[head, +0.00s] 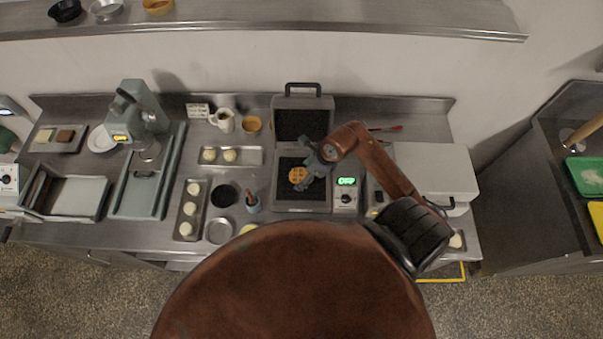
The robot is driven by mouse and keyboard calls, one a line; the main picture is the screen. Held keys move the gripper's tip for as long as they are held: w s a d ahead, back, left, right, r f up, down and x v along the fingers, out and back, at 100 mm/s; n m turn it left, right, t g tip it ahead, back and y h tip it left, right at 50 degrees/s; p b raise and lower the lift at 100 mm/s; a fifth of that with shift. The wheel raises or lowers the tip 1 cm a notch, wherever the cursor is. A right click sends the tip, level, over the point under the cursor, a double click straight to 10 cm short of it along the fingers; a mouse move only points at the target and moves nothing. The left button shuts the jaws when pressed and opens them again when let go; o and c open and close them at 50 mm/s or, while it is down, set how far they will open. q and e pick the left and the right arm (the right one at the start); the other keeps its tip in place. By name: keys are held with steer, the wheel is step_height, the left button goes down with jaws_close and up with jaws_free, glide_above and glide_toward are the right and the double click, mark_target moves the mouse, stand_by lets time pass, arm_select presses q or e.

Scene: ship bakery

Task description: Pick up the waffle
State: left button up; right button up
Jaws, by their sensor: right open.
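The waffle (298,175) is small, round and golden. It lies on the dark lower plate of the open waffle iron (303,206), left of the plate's middle. The iron's lid (303,122) stands up at the back. My right gripper (306,176) is over the lower plate, open, with its fingers at the waffle's right side. I cannot tell whether they touch it. The gripper hides part of the plate. My left gripper is not in view.
A control box (346,197) with a green display stands right of the iron. Left of it are a tray of dough balls (232,163), a dark bowl (223,195) and a utensil cup (253,203). A white machine (437,170) stands at the right. A shelf (330,22) runs above.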

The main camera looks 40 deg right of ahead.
steer(key=shift+c, duration=0.7)
steer(key=c, duration=1.1)
steer(key=shift+r, duration=0.1)
